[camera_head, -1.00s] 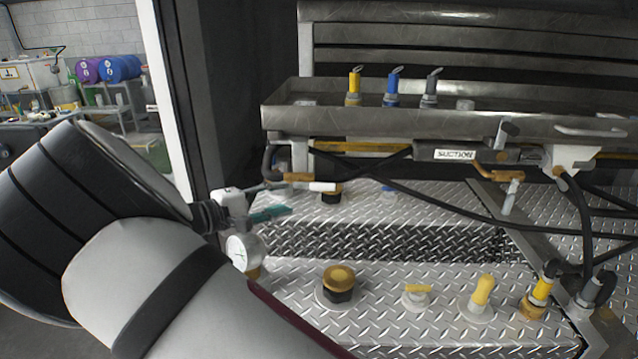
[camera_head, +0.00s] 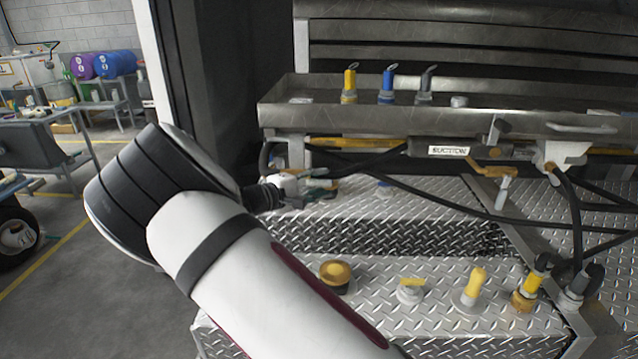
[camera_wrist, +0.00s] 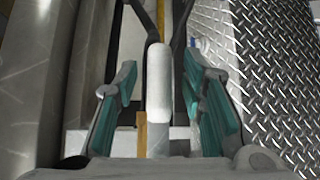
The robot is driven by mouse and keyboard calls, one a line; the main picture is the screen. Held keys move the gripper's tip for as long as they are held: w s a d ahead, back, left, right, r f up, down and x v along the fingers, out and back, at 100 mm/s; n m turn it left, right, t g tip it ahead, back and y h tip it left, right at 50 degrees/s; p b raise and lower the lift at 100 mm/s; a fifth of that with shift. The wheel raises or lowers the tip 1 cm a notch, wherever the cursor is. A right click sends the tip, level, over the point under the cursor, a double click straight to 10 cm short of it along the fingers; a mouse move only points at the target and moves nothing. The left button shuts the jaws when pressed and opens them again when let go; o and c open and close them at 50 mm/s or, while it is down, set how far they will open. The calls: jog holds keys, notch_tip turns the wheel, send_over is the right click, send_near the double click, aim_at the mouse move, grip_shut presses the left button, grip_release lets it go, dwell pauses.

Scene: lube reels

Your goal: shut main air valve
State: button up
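In the wrist view, a lever with a rounded white grip (camera_wrist: 158,90), which looks like the main air valve's handle, runs lengthwise between the fingers. My gripper (camera_wrist: 159,68) is open, with one teal-padded finger on each side and a visible gap to each. A brass-coloured part (camera_wrist: 141,132) shows beside the lever, near the palm. In the head view, my gripper (camera_head: 316,186) is under the left end of the steel tray, small and partly dark. The lever cannot be made out there, and the valve body is hidden.
The steel tray (camera_head: 360,118) with yellow, blue and grey capped fittings overhangs the area. A black hose (camera_head: 425,195) crosses to the right. Diamond plate (camera_head: 400,240) lies below, with a brass-topped cap (camera_head: 336,273) and yellow-handled fittings near my arm. A dark post (camera_head: 205,90) stands left.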

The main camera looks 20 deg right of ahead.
grip_shut()
